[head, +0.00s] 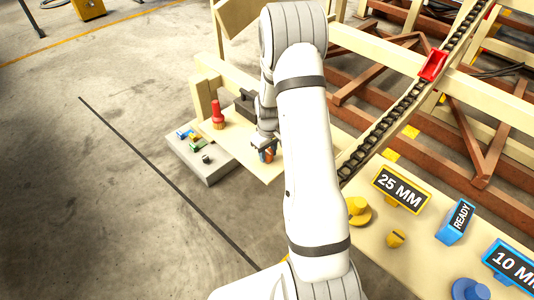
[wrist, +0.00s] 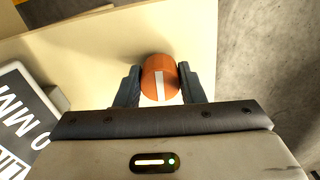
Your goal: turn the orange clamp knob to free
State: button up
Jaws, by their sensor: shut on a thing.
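The orange clamp knob (wrist: 161,78) shows in the wrist view, round, with a white line across its top. The line runs nearly straight up and down in that picture. My gripper (wrist: 161,88) is shut on the knob, one dark finger on each side of it. In the head view my gripper (head: 265,150) is at the cream board, and only a small bit of orange shows between its fingers; my arm hides much of the area around it.
A red-topped object (head: 217,114) stands left of my gripper, beside a grey slab (head: 205,165) with small coloured pieces. A yellow knob (head: 357,206) and a "25 MM" sign (head: 401,189) are at the right. Open floor lies to the left.

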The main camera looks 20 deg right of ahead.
aim_at(268, 152)
jog(key=shift+w+r+n, duration=0.1)
jog(key=shift+w+n, duration=0.05)
jog(key=shift+n, duration=0.45)
jog(key=o, duration=1)
jog(key=shift+r+p, duration=0.55)
jog(key=shift+r, duration=3.3)
jog(key=s+a+r+m+p, duration=0.15)
jog(key=s+r, duration=0.25)
jog(key=r, duration=0.4)
jog(key=s+a+r+t+p, duration=0.1)
jog(key=s+a+r+p, duration=0.2)
jog(key=r, duration=0.4)
jog(key=s+a+r+m+p, duration=0.1)
jog(key=s+a+r+p, duration=0.2)
jog(key=r, duration=0.5)
jog(key=s+a+r+p, duration=0.1)
jog(key=s+r, duration=0.2)
jog(key=s, duration=0.2)
jog(key=s+a+r+m+t+p, duration=0.1)
jog(key=s+r+p, duration=0.1)
jog(key=s+r, duration=0.2)
jog(key=s+a+r+m+p, duration=0.1)
jog(key=s+r+p, duration=0.1)
jog(key=s+r, duration=0.2)
jog(key=shift+s+a+t, duration=0.3)
jog(key=shift+s, duration=0.55)
